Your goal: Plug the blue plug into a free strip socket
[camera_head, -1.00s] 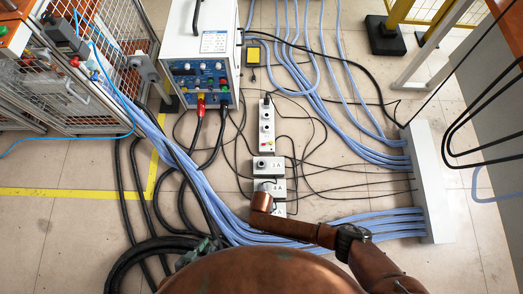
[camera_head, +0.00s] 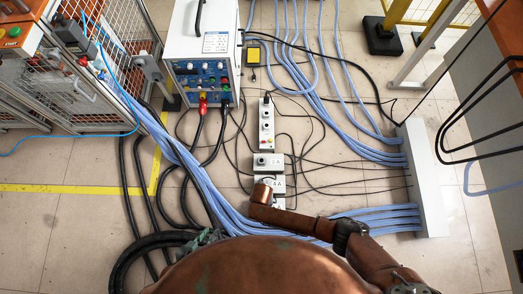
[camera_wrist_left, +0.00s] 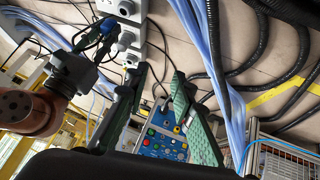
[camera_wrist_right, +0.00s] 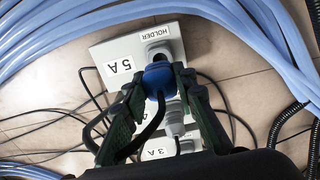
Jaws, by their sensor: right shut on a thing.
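The blue plug (camera_wrist_right: 158,76) is between the fingers of my right gripper (camera_wrist_right: 160,80), which is shut on it. It is close to the grey round holder socket on the "5 A" box (camera_wrist_right: 120,52); I cannot tell whether it touches the socket. The blue plug also shows in the left wrist view (camera_wrist_left: 107,26). In the head view my right arm hides the plug. The white socket strip (camera_head: 267,125) lies behind the labelled boxes, with a black plug at its far end. My left gripper (camera_wrist_left: 160,72) is open and empty; in the head view, body covers partly hide it.
A "3 A" box (camera_head: 263,171) stands between the strip and my right arm. A white power unit (camera_head: 202,45) stands left of the strip. Blue cable bundles (camera_head: 325,90) and thin black cables cross the floor. A white cable duct (camera_head: 427,190) lies at right.

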